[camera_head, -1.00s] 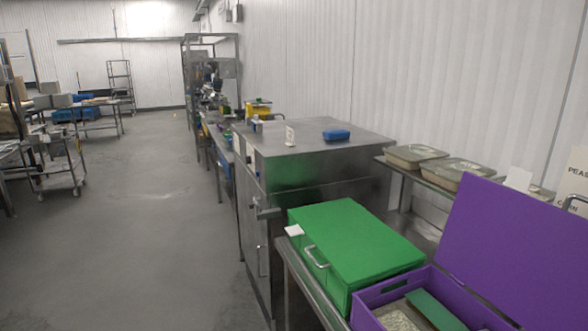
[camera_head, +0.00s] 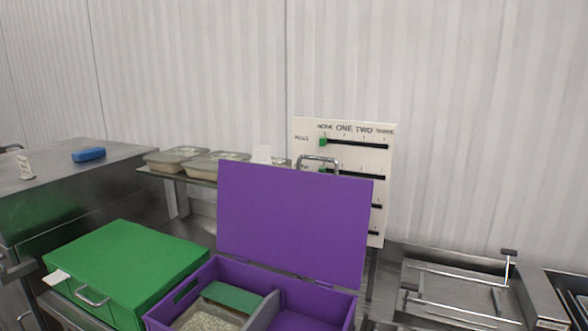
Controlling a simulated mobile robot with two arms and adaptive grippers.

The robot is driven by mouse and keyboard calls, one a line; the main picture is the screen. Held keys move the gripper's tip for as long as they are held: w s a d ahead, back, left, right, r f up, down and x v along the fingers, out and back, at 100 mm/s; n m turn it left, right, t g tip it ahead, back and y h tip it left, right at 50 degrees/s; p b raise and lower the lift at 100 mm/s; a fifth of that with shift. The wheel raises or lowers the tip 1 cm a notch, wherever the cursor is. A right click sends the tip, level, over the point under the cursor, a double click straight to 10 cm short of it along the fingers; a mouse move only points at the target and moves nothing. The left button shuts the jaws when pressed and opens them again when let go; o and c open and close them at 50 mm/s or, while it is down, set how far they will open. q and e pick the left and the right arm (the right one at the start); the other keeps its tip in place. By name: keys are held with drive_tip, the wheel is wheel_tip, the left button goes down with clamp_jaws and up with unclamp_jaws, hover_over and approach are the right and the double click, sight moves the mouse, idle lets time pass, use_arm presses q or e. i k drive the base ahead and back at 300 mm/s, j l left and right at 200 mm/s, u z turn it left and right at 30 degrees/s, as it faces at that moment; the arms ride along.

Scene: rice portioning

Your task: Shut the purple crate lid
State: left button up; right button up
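The purple crate (camera_head: 345,311) stands at the bottom middle of the head view, its front cut off by the frame edge. Its purple lid (camera_head: 292,222) is open and stands up at the back. A grey divider (camera_head: 262,309) splits the inside. The left compartment holds a container of pale grains (camera_head: 205,322) and a green flat piece (camera_head: 233,297). The right compartment looks empty where it shows. Neither of my grippers is in view.
A closed green crate (camera_head: 127,265) with a metal handle stands left of the purple crate. A white slider board (camera_head: 345,180) is behind the lid. Trays (camera_head: 215,163) sit on a shelf at the back. A metal rack (camera_head: 455,290) is to the right.

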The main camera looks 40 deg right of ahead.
sight(311, 224)
drive_tip(key=z, duration=1.1)
